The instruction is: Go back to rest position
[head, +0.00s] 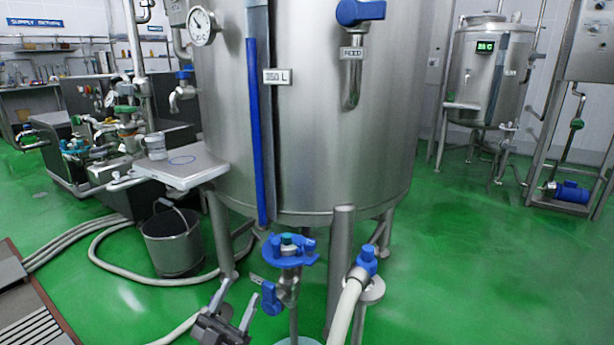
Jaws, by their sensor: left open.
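My left gripper (237,296) is at the bottom of the head view, left of centre. My right gripper is not in the view.
A large steel tank (330,120) stands on legs directly ahead, with a small shelf (183,165) on its left. A steel bucket (172,242) and white hoses lie left. A hose with a blue fitting (366,262) is right of the valve. Green floor is clear at right.

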